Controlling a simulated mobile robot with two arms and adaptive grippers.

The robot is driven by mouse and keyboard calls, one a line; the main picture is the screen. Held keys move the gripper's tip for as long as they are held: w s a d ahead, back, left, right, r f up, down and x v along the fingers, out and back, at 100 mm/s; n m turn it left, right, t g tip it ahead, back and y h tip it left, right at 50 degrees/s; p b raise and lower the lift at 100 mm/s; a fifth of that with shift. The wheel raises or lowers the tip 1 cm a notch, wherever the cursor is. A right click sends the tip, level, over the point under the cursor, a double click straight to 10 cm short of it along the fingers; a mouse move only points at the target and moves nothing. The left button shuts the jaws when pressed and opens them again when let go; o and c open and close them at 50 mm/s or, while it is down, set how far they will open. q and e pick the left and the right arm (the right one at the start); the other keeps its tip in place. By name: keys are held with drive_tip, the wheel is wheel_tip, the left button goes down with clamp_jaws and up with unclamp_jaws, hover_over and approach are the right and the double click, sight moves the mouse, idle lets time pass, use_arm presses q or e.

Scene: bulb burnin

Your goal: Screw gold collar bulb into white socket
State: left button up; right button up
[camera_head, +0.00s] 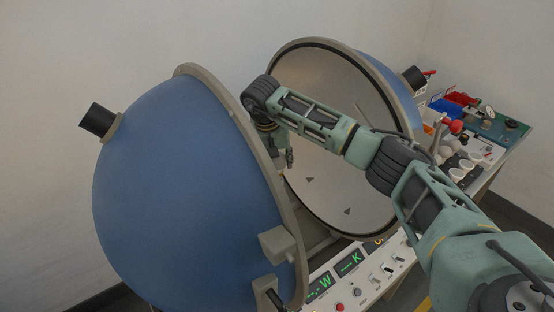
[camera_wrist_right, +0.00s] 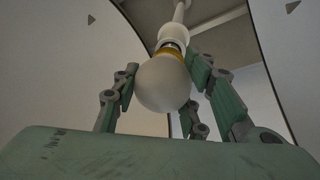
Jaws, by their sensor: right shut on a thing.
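The gold collar bulb (camera_wrist_right: 163,85) is a white globe with a gold band at its neck, in the middle of the right wrist view. My right gripper (camera_wrist_right: 165,92) is shut on it, its green and grey fingers around the globe. The white socket (camera_wrist_right: 174,33) hangs on a pale rod right at the bulb's neck. I cannot tell how far the bulb's base is in the socket. In the head view my right gripper (camera_head: 288,158) is between the two sphere halves, partly behind the near half; bulb and socket are hidden there. My left gripper is not in view.
The blue near half (camera_head: 165,190) and the far half (camera_head: 325,95) of an open sphere flank my right arm. A panel with green displays (camera_head: 348,264) and knobs is below.

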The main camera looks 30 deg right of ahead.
drive_tip(key=m, duration=0.3)
drive_tip(key=m+g, duration=0.1)
drive_tip(key=m, duration=0.2)
drive_tip(key=shift+r+m+g+h, duration=0.15)
drive_tip(key=shift+m+g+h, duration=0.15)
drive_tip(key=shift+m, duration=0.1)
drive_tip(key=m+g, duration=0.1)
drive_tip(key=m, duration=0.4)
drive_tip(key=m+g+y, duration=0.1)
drive_tip(key=m, duration=0.2)
drive_tip(key=shift+f+b, duration=0.2)
drive_tip(key=shift+b, duration=0.1)
drive_tip(key=m+b, duration=0.1)
drive_tip(key=m, duration=0.2)
drive_tip(key=shift+m+g+y, duration=0.4)
drive_tip(key=shift+r, duration=0.1)
drive_tip(key=o, duration=1)
drive_tip(key=shift+s, duration=0.1)
